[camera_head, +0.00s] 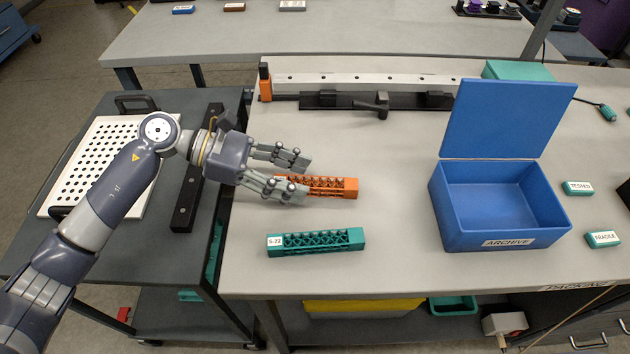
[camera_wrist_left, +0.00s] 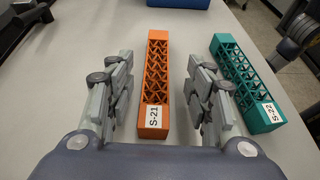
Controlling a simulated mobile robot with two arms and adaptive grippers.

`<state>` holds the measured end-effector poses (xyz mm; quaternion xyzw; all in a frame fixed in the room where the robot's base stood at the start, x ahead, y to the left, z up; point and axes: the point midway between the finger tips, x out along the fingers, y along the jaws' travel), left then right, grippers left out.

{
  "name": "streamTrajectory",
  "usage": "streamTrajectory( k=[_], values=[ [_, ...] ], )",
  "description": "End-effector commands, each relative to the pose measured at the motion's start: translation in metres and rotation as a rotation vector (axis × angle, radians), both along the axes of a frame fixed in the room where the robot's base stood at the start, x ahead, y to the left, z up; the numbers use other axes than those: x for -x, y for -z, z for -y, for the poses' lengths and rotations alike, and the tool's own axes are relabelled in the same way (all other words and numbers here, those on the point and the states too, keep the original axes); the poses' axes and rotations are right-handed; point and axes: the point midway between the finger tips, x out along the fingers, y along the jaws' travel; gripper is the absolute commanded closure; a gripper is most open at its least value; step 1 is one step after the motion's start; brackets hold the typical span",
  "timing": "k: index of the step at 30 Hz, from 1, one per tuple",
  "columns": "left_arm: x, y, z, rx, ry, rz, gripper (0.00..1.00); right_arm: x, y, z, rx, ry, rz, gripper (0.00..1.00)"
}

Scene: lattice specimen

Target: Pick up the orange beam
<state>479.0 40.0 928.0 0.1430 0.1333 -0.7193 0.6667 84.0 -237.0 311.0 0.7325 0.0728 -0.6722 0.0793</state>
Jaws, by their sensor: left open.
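The orange beam (camera_head: 333,187) is a lattice bar lying flat on the grey table, its left end hidden behind my left gripper in the head view. My left gripper (camera_head: 308,178) is open and empty, coming in from the left at the beam's left end. In the left wrist view, the orange beam (camera_wrist_left: 157,85) lies between the two spread fingers of my left gripper (camera_wrist_left: 163,72), its near end labelled S-21. I cannot tell whether the fingers are above the beam or level with it. My right gripper is not in view.
A teal beam (camera_head: 316,242) labelled S-22 lies in front of the orange one. An open blue box (camera_head: 500,235) labelled ARCHIVE stands to the right, lid up. A black-and-white fixture (camera_head: 375,100) runs along the back. A dark cart (camera_head: 165,262) stands left.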

Motion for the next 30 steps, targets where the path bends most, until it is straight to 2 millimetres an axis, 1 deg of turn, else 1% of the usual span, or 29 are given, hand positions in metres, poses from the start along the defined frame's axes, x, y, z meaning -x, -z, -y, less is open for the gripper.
streamTrajectory(
  k=[1, 3, 6, 10, 16, 17, 18, 20, 21, 22, 23, 30],
  values=[
    [-0.001, -0.003, 0.009, 0.005, 0.002, -0.002, 0.52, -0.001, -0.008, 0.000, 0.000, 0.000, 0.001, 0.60],
    [-0.002, 0.000, 0.020, 0.005, 0.003, -0.002, 0.52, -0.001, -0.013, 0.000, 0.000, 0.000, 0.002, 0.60],
    [-0.002, 0.008, 0.032, 0.003, 0.002, -0.001, 0.52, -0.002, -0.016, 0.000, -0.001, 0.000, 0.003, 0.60],
    [-0.002, 0.012, 0.039, 0.002, 0.000, 0.001, 0.52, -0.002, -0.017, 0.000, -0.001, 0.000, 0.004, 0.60],
    [-0.002, 0.013, 0.039, 0.001, 0.000, 0.001, 0.52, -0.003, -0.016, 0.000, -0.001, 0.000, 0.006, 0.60],
    [-0.002, 0.013, 0.039, 0.001, 0.000, 0.001, 0.56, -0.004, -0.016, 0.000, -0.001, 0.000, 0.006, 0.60],
    [-0.002, 0.013, 0.039, 0.001, 0.000, 0.001, 0.65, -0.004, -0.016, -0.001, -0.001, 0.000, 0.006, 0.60],
    [-0.002, 0.013, 0.039, 0.001, 0.000, 0.001, 0.79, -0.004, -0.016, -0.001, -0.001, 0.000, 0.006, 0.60],
    [-0.002, 0.013, 0.039, 0.001, 0.000, 0.001, 0.88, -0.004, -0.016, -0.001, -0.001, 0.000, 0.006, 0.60],
    [-0.002, 0.013, 0.039, 0.001, 0.000, 0.001, 0.95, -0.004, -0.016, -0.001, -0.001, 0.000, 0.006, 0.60],
    [-0.002, 0.013, 0.039, 0.001, 0.000, 0.001, 0.99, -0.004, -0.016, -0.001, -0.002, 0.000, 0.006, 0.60],
    [-0.002, 0.013, 0.039, 0.002, 0.000, 0.001, 0.99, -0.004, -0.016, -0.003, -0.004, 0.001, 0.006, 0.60]
  ],
)
